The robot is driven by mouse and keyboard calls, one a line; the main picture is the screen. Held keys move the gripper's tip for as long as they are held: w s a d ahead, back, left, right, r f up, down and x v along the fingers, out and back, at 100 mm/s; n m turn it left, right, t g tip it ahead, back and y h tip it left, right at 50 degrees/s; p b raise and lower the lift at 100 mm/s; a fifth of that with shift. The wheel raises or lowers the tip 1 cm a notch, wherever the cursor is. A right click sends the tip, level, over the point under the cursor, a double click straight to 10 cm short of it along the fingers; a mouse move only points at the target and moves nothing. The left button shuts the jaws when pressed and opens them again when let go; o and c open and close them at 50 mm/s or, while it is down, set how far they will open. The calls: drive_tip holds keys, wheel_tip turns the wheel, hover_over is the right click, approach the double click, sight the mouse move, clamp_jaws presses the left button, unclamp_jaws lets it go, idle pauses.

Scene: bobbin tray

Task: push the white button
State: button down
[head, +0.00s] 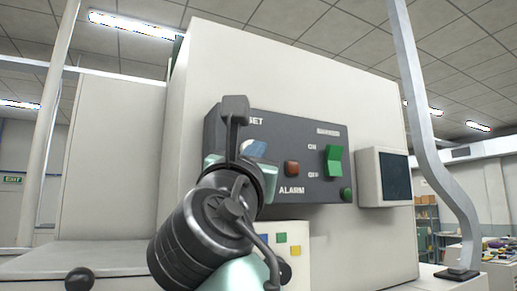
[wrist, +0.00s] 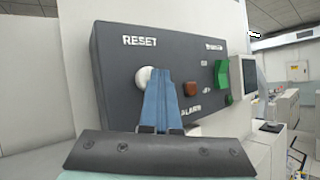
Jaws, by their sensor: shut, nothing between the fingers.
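The white button (wrist: 143,78) is round and sits below the word RESET on the dark grey control panel (wrist: 112,90) in the wrist view. My gripper (wrist: 159,74) is shut and empty. Its blue fingers reach toward the panel, and their tips overlap the right side of the button in the wrist view. I cannot tell whether they touch it. In the head view my arm covers the panel's left part (head: 315,190), and the blue fingers (head: 257,149) show at the arm's end, with the button mostly hidden.
A square red-brown button (head: 292,168) above the word ALARM, a green rocker switch (head: 333,161) and a small round green button (head: 347,195) sit to the right on the panel. A dark screen (head: 396,176) is farther right. A bent metal post (head: 427,140) stands at the right.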

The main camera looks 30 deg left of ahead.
drive_tip(key=shift+s+d+f, duration=0.1)
drive_tip(key=shift+s+d, duration=0.3)
drive_tip(key=shift+d, duration=0.15)
drive_tip(key=s+d, duration=0.1)
drive_tip(key=d, duration=0.1)
drive_tip(key=s+d+b, duration=0.1)
drive_tip(key=s+d, duration=0.1)
drive_tip(key=shift+s, duration=0.1)
idle(0.9)
drive_tip(key=s+d+f+n+t+h+b, duration=0.1)
drive_tip(key=s+d+f+n+h+b, duration=0.1)
drive_tip(key=d+f+n+b, duration=0.3)
drive_tip(key=s+d+f+n+t+h+b, duration=0.2)
drive_tip(key=s+d+f+n+b, duration=0.3)
drive_tip(key=f+n, duration=0.8)
drive_tip(key=s+d+f+n+t+h+b, duration=0.1)
drive_tip(key=s+d+f+n+b, duration=0.2)
drive_tip(key=f+n, duration=0.7)
drive_tip(key=d+n+b, duration=0.2)
drive_tip(key=n+b, duration=0.1)
drive_tip(key=n, duration=0.4)
drive_tip(key=shift+s+n+h, duration=0.3)
drive_tip(key=shift+n+h, duration=0.1)
